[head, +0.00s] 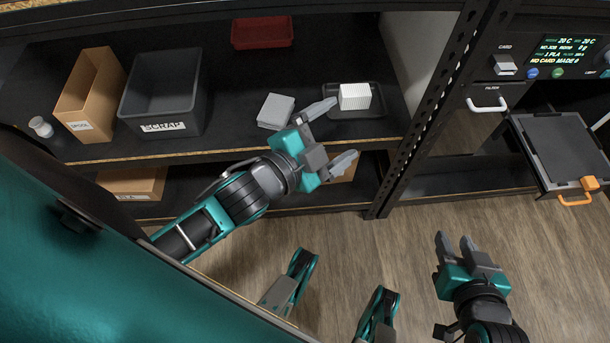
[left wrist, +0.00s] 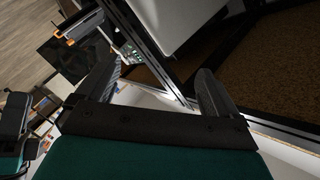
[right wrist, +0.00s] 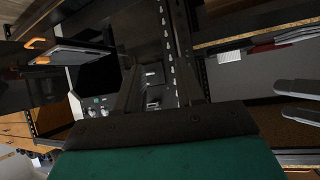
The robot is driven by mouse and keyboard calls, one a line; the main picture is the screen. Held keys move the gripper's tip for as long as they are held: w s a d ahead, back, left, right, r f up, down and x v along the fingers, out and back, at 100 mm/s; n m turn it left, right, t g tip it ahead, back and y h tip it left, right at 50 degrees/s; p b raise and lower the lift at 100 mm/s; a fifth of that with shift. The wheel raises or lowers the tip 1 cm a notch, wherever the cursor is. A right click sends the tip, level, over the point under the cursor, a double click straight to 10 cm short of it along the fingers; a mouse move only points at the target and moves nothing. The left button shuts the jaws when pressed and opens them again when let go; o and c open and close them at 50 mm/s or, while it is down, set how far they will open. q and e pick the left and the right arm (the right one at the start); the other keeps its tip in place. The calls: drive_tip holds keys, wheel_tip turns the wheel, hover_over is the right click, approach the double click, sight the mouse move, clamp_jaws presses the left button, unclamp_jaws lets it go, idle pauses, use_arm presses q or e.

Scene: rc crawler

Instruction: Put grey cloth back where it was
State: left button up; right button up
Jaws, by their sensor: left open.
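A folded light-grey cloth (head: 275,111) lies flat on the dark shelf (head: 225,130), near its front edge, left of a small black tray (head: 378,112). My left gripper (head: 334,136) is in front of the shelf, to the right of the cloth, with its fingers spread wide and nothing between them. One fingertip overlaps the tray's left side in the head view; I cannot tell if they touch. The open fingers also show in the left wrist view (left wrist: 158,85). My right gripper (head: 457,240) is over the floor at the lower right, its fingers apart and empty.
The tray holds a white ribbed block (head: 355,97). A grey SCRAP bin (head: 163,92), a cardboard box (head: 91,92) and a red bin (head: 262,32) stand on the shelf. A black perforated post (head: 425,105) separates it from a machine with an orange-handled plate (head: 560,145) jutting out.

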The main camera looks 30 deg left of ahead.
use_arm(q)
drive_tip(key=s+a+f+n+g+y, duration=0.2)
drive_tip(key=s+f+n+g, duration=0.2)
drive_tip(key=f+n, duration=0.5)
drive_tip(key=shift+s+a+f+n+g, duration=0.2)
drive_tip(key=shift+s+n+g, duration=0.1)
drive_tip(key=shift+s+n, duration=0.55)
